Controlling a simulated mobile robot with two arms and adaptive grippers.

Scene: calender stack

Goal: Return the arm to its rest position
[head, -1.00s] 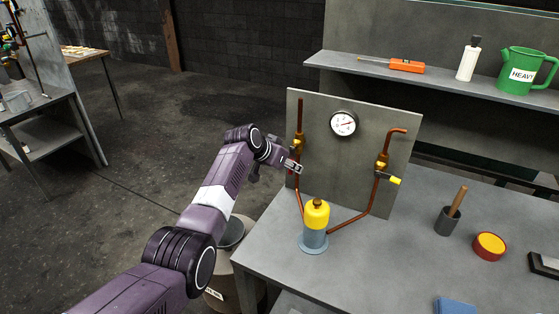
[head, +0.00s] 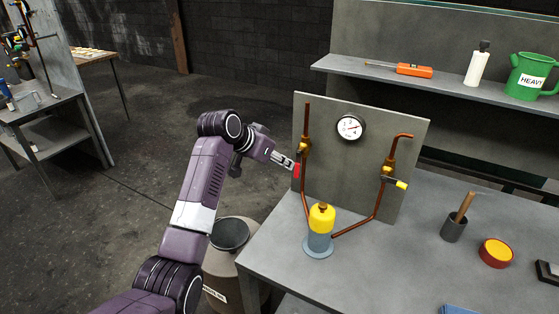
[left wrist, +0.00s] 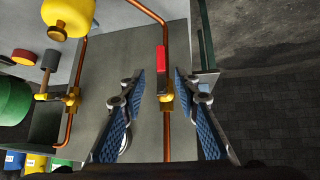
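My left arm (head: 205,185) reaches up from the bottom of the head view toward the left side of the gauge panel (head: 345,185). Its gripper (head: 289,163) is just left of the red valve handle (head: 296,171) on the left copper pipe. In the left wrist view the two blue-padded fingers (left wrist: 158,90) are apart with nothing gripped. The red handle (left wrist: 161,60) and its brass valve (left wrist: 167,100) show in the gap between them, beyond the fingers. My right gripper is not in view.
A yellow-handled valve (head: 400,184) is on the right pipe. A barrel-like bin (head: 228,262) stands left of the bench, near my arm. Open floor (head: 115,215) lies further left.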

